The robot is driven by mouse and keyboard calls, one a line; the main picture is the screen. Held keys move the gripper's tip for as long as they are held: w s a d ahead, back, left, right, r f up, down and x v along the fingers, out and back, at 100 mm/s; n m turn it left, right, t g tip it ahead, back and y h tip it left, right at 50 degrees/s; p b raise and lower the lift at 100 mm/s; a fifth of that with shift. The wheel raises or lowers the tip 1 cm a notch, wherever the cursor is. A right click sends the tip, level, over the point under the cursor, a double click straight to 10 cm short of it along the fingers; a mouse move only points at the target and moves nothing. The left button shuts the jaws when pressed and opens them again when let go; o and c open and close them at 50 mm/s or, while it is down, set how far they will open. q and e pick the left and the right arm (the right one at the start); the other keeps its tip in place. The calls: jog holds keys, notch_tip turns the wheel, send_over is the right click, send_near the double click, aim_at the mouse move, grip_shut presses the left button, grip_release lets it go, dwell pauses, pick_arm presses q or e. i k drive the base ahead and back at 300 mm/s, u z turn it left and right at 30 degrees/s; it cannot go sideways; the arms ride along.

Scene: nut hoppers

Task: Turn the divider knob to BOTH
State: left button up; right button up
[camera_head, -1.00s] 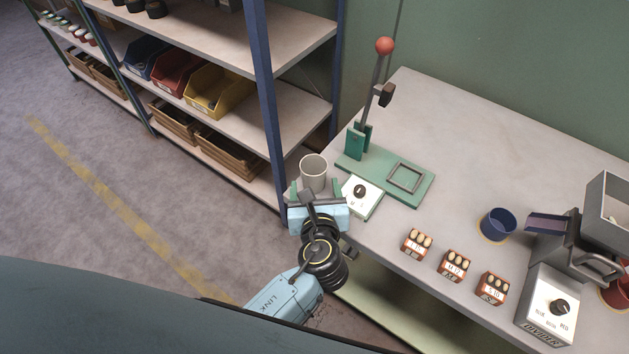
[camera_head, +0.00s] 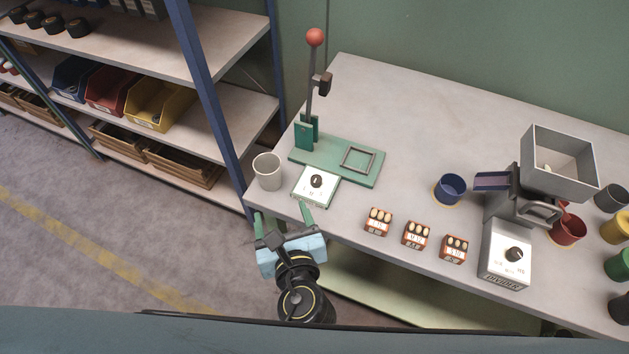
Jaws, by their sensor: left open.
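The divider is a grey box (camera_head: 497,262) with a white sloped face on the right of the table. Its black round knob (camera_head: 514,254) sits on that face, above small labels too blurred to read. Behind it stands a hopper (camera_head: 558,165) with a chute to a blue cup (camera_head: 450,188) and one to a red cup (camera_head: 569,229). My left gripper (camera_head: 285,217) is open and empty at the table's front left edge, far left of the divider. Its green fingers point toward the table. My right gripper is not in view.
A green press (camera_head: 340,168) with a red-balled lever and a white dial box (camera_head: 316,186) stand at the back left, beside a grey cup (camera_head: 267,171). Several small nut boxes (camera_head: 417,234) line the front. More cups (camera_head: 617,227) stand at the right edge.

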aim_at(514, 254)
jog(key=z, duration=1.5)
